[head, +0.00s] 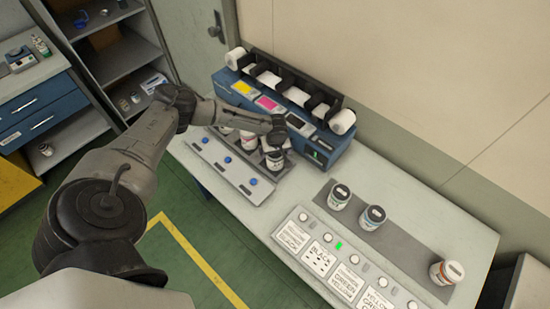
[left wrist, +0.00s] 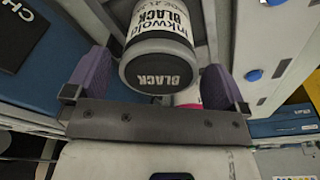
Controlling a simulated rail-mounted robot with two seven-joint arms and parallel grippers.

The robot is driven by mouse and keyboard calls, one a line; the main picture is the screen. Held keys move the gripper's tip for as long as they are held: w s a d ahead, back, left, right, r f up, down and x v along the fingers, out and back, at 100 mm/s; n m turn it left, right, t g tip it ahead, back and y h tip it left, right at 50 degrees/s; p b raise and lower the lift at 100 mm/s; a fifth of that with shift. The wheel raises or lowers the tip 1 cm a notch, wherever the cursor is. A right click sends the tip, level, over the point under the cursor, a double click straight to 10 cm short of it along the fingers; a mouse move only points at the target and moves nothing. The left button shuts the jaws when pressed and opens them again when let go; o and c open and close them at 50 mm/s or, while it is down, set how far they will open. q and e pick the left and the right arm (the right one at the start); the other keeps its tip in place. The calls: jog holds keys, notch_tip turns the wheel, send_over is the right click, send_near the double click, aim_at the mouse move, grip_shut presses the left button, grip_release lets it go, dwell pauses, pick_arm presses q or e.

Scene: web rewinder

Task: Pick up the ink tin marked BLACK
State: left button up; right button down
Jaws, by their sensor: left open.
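The ink tin marked BLACK (left wrist: 160,55) is white with a dark lid and shows large in the left wrist view, its label readable. In the head view the same tin (head: 274,161) appears at the right end of a short row of tins in front of the blue machine. My left gripper (left wrist: 156,66) is open, with one purple finger on each side of the tin and a gap showing at both sides. In the head view the left gripper (head: 276,134) is just above the tin, partly hiding it. My right gripper is not in view.
Other tins (head: 248,142) stand close to the left of it. The blue machine (head: 318,148) with white rolls is right behind. A grey panel with blue knobs (head: 227,160) lies in front. Three more tins, one here (head: 340,196), stand on a grey strip further right.

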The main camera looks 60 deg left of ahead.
pick_arm(q)
jog(key=shift+w+a+f, duration=0.1)
jog(key=shift+a+f, duration=0.05)
jog(key=shift+f, duration=1.4)
jog(key=shift+c, duration=0.2)
jog(key=c, duration=1.2)
jog(key=shift+r, duration=0.1)
jog(key=shift+c, duration=0.2)
